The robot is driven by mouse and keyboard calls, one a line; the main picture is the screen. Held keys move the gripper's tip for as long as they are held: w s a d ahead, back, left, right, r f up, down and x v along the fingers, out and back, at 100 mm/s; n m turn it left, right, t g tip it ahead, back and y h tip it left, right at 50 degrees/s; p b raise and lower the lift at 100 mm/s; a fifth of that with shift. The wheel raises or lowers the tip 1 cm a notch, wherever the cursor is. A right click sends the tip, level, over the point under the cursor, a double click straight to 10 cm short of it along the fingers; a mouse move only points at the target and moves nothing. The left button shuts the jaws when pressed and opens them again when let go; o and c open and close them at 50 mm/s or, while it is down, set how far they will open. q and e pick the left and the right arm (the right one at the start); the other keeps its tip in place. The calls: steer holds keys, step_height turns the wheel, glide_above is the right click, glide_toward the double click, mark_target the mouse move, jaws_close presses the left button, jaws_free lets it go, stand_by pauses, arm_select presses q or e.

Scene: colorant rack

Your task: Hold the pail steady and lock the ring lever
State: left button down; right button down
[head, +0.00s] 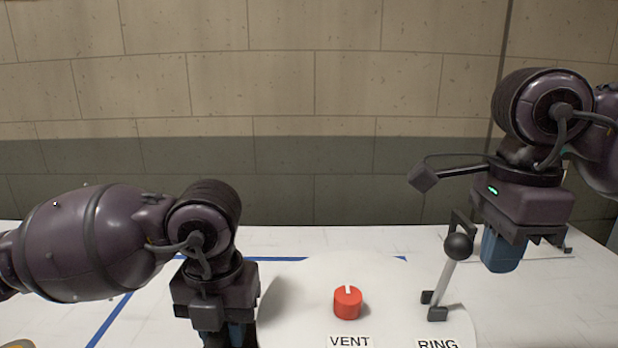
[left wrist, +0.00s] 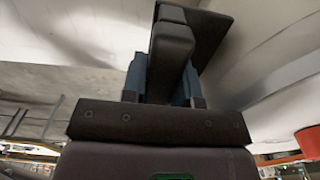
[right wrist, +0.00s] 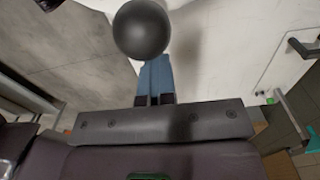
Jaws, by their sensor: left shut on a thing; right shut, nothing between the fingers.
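The pail's white lid (head: 290,290) fills the front middle of the head view; its lower part is out of frame. The ring lever (head: 446,280) is a grey bar with a black ball knob (head: 458,247), tilted slightly right above the RING label (head: 437,344). My left gripper (head: 232,338) is at the lid's left side, shut on a black grip bar (left wrist: 172,50), which shows between its fingers in the left wrist view. My right gripper (head: 502,255) is shut and empty, just right of the ball knob. The ball knob (right wrist: 141,28) also shows beyond its fingertips in the right wrist view; contact is unclear.
A red vent knob (head: 347,302) stands on the lid above the VENT label (head: 349,341). A dark bracket (head: 462,222) shows behind the ball knob. Blue lines (head: 108,322) mark the white table. A block wall (head: 300,110) stands behind.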

steer(key=shift+d+f, duration=0.1)
steer(key=shift+d, duration=0.15)
steer(key=shift+d+f, duration=0.2)
steer(key=shift+d, duration=0.6)
steer(key=c, duration=1.4)
jaws_free()
